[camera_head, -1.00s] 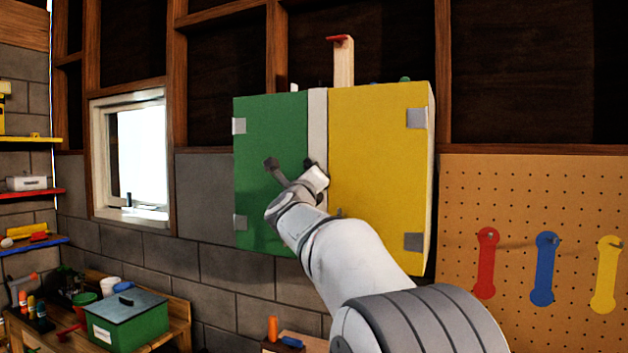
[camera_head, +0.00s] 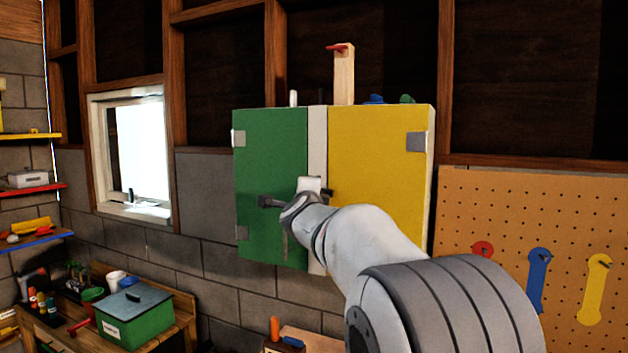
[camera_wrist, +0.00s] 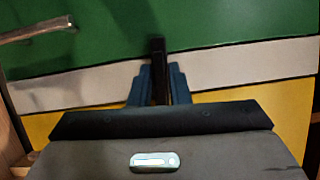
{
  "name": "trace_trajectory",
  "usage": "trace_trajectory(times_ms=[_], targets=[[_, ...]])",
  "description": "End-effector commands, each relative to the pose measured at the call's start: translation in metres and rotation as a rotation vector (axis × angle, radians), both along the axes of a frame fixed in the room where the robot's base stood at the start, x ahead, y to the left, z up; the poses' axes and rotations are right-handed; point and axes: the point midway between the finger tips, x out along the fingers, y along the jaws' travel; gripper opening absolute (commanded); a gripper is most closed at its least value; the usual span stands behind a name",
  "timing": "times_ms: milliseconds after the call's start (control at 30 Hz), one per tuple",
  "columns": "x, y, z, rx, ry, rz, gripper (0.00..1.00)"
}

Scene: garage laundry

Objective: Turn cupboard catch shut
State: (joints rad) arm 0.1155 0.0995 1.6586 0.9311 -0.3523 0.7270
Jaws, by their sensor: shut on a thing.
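The cupboard has a green door (camera_head: 268,150) at left and a yellow door (camera_head: 372,150) at right, with a pale strip (camera_head: 317,135) between them. Both doors look closed. In the wrist view, a dark bar-shaped catch (camera_wrist: 158,48) stands between the blue fingers of my gripper (camera_wrist: 158,75). My gripper is shut on it, in front of the strip. The catch's far end overlaps the green door's edge; its near end is hidden by the fingers. In the head view my wrist hides the catch.
A metal handle (camera_wrist: 35,30) sits on the green door beside my gripper. A wooden piece with a red top (camera_head: 344,75) stands on the cupboard. A pegboard (camera_head: 500,210) with coloured tools hangs at right. A workbench with a green box (camera_head: 135,318) is at lower left.

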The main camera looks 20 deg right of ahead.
Motion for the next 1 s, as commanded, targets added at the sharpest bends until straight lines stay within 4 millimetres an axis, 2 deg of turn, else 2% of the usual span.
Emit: trace_trajectory(times_ms=[267, 733, 767, 900, 1000], targets=[[0.0008, 0.0012, -0.0037, -0.049, 0.061, 0.004, 0.00], [0.0009, 0.0010, -0.0060, -0.058, 0.071, 0.004, 0.00], [0.0010, 0.0010, -0.0060, -0.058, 0.071, 0.004, 0.18], [0.0008, 0.0008, -0.0047, -0.059, 0.068, 0.003, 0.29], [0.0006, 0.0003, -0.0036, -0.058, 0.065, 0.002, 0.31]])
